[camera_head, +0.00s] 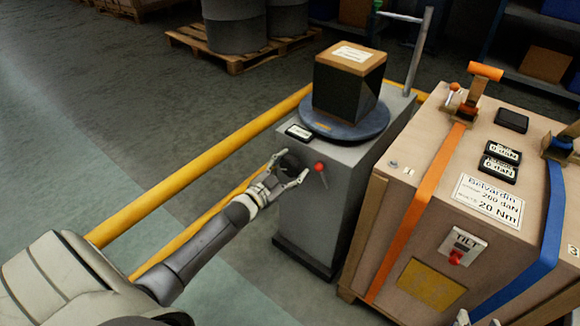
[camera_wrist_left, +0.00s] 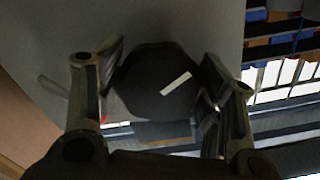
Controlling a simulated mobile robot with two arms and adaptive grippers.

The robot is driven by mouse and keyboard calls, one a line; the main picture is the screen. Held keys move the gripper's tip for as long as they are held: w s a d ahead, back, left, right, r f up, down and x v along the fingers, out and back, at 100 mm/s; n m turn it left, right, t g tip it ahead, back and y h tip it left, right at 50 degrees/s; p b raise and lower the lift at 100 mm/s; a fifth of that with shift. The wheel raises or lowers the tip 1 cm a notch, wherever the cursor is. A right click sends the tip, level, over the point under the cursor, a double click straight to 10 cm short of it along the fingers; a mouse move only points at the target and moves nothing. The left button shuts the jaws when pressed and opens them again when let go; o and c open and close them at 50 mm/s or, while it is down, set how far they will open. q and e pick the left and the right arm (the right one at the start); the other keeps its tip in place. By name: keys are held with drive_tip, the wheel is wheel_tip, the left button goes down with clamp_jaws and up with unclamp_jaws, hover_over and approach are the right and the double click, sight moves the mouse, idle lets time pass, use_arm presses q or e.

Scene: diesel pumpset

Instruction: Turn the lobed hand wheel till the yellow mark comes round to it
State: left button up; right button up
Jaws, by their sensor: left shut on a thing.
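The dark lobed hand wheel (camera_head: 289,160) is on the front of a grey cabinet (camera_head: 318,215). My left gripper (camera_head: 288,168) is shut on it, one finger at each side. In the left wrist view the wheel (camera_wrist_left: 138,88) fills the space between the fingers, and a pale slanted bar (camera_wrist_left: 175,83) shows on its face. I cannot make out a yellow mark in either view. Two pale tips at the bottom edge of the head view may be my right gripper (camera_head: 476,320); its jaws cannot be judged.
A red ball knob (camera_head: 319,167) sits just right of the wheel. A blue turntable (camera_head: 340,127) on the cabinet bears a dark box (camera_head: 348,85). A strapped crate (camera_head: 400,215) stands close on the right. A yellow rail (camera_head: 180,182) runs at the left.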

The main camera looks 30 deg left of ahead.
use_arm(q)
drive_tip(key=o, duration=1)
drive_tip(key=shift+s, duration=0.1)
drive_tip(key=s, duration=0.8)
drive_tip(key=s+a, duration=0.1)
drive_tip(key=s, duration=0.3)
drive_tip(key=shift+w, duration=0.1)
